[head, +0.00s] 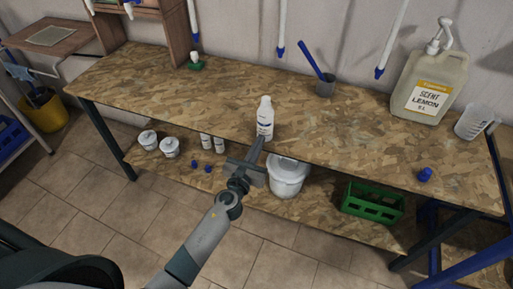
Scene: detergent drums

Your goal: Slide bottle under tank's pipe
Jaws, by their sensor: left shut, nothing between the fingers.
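A white bottle (265,118) with a dark label stands upright near the front edge of the wooden workbench (225,100). My left gripper (257,150) is shut and empty, its fingertips right at the bottle's lower front; I cannot tell whether they touch it. Three white pipes with blue tips hang over the back of the bench: a left one (193,20), a middle one (282,28) and a right one (391,42). The middle pipe is behind the bottle and slightly right. The tanks above are out of view. My right gripper is not in view.
A dark cup with a blue-handled tool (325,88), a lemon scent jug (429,85), a measuring cup (474,122) and a blue cap (425,174) stand on the bench. A white bucket (287,178) and green crate (372,204) are below. The bench between bottle and middle pipe is clear.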

